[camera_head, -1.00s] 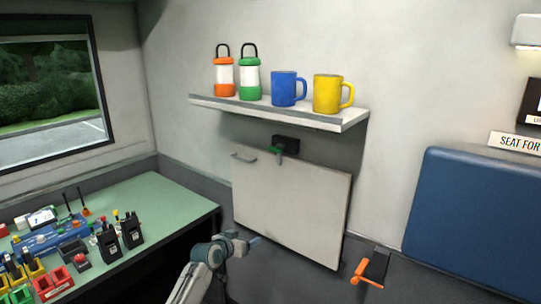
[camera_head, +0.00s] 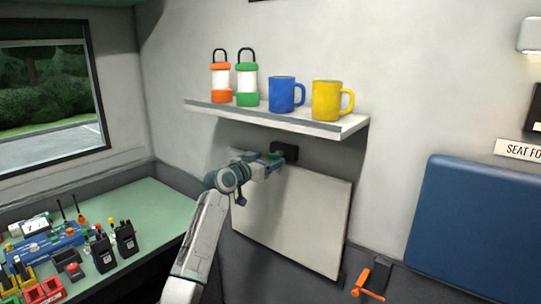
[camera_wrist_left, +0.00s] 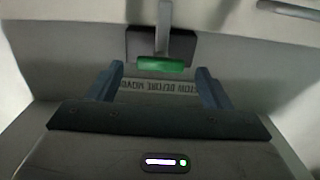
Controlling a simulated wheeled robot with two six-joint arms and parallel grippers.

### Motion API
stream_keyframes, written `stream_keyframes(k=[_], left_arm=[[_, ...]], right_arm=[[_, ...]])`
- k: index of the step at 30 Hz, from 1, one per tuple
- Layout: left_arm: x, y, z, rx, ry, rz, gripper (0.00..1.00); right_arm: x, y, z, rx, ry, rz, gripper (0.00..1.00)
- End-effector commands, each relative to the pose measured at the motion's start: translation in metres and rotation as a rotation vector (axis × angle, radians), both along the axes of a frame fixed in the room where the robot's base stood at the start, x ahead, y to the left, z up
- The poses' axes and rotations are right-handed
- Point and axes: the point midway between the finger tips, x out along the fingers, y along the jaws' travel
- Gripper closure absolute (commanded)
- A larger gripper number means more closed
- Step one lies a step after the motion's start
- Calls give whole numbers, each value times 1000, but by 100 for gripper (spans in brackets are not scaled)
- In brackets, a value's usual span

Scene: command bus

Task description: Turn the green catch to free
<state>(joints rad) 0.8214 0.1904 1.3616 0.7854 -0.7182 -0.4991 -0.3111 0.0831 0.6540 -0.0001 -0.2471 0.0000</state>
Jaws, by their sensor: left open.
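The green catch (camera_wrist_left: 163,64) is a green bar on a grey stem, mounted on a black block (camera_head: 285,151) at the top edge of the pale wall panel (camera_head: 300,215). In the head view my left gripper (camera_head: 277,161) is up at the block and mostly covers the catch. In the left wrist view my left gripper (camera_wrist_left: 160,75) is open, its fingertips spread to either side of the green bar, with gaps on both sides. I cannot tell whether the bar lies fully between them in depth. My right gripper is not in view.
A shelf (camera_head: 340,127) above holds two lanterns, a blue mug (camera_head: 284,93) and a yellow mug (camera_head: 327,100). An orange handle (camera_head: 367,293) is at the panel's lower right. A green desk (camera_head: 165,205) with radios is at left. Inverted lettering (camera_wrist_left: 175,87) lies behind the catch.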

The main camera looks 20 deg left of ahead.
Motion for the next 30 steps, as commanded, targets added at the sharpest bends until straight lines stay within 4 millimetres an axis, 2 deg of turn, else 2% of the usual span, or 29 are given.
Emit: stream_keyframes(k=[6, 16, 17, 21, 24, 30], left_arm=[[18, -7, 1, -1, -1, 0, 27], [22, -7, 0, 0, -1, 1, 27], [22, -7, 0, 0, -1, 1, 29], [21, -7, 0, 0, 0, 1, 57], [21, -7, -1, 0, 0, 1, 72], [21, -7, 0, -10, 4, 1, 72]], right_arm=[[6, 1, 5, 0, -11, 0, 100], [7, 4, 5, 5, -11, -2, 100], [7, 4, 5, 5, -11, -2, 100], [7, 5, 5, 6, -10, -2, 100], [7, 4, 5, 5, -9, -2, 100], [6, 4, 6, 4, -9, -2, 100]])
